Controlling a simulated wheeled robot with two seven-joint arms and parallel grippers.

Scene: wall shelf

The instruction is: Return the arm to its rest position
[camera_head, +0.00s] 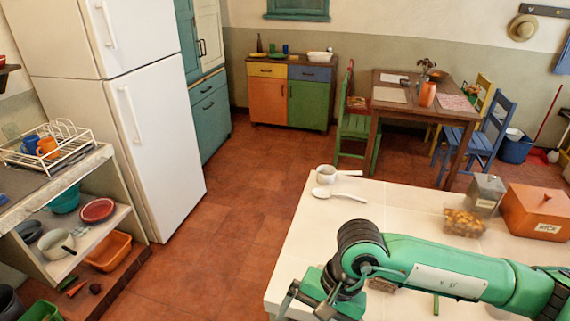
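My green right arm comes in from the right edge and reaches across the pale-topped counter (400,205). My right gripper (304,308) is at the arm's left end, low over the counter's left front edge. Its fingertips are at or below the bottom of the picture, so I cannot tell whether it is open or shut, or whether it holds anything. My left arm and gripper are not in view.
A small object is partly hidden under my arm. Open floor (225,235) lies left.

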